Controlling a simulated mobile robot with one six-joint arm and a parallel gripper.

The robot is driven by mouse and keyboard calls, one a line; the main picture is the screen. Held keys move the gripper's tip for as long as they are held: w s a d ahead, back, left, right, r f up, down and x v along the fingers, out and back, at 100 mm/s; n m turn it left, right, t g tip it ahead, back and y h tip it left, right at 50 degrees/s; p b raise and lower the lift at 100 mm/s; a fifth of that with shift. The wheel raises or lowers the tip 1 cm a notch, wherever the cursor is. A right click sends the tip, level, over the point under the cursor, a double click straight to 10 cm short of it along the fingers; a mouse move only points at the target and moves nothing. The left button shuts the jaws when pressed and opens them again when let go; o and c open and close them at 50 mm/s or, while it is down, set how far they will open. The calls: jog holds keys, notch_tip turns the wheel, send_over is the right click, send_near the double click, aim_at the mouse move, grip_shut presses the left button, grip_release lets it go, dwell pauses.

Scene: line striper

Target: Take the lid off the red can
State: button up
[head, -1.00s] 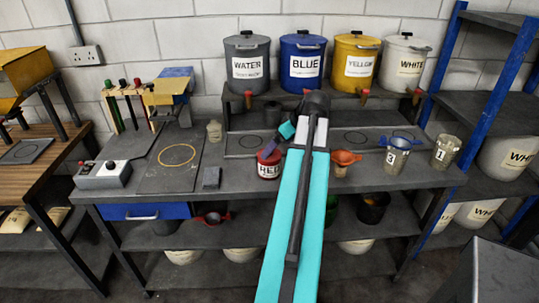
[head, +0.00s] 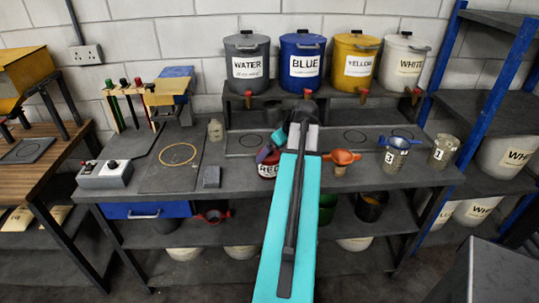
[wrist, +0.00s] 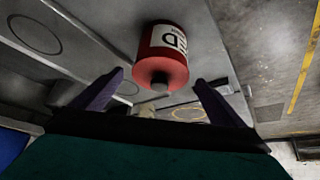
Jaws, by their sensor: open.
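The red can (head: 268,171) stands upright on the bench, with a white label reading RED. In the wrist view the can (wrist: 176,40) shows its red lid (wrist: 150,69) with a small dark knob (wrist: 160,84), facing my gripper. My gripper (wrist: 160,76) is open, with one purple finger on each side of the lid and visible gaps between. In the head view my gripper (head: 266,154) is close above the can and hides much of its top. I cannot tell whether a finger touches the lid.
A grey block (head: 211,177) is left of the can. Large buckets (head: 303,65) line the raised shelf behind. Some bench left of the can is clear.

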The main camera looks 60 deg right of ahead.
aim_at(273, 155)
jog(key=c, duration=1.1)
jog(key=shift+r, duration=0.15)
jog(key=shift+r+b, duration=0.95)
jog(key=shift+r, duration=0.7)
jog(key=s+a+b, duration=0.1)
jog(key=s+b, duration=0.1)
jog(key=s, duration=0.6)
jog(key=s+a+r+b, duration=0.1)
jog(key=s+b, duration=0.1)
jog(key=s, duration=0.5)
jog(key=shift+s+a+r, duration=0.25)
jog(key=shift+s+a, duration=0.15)
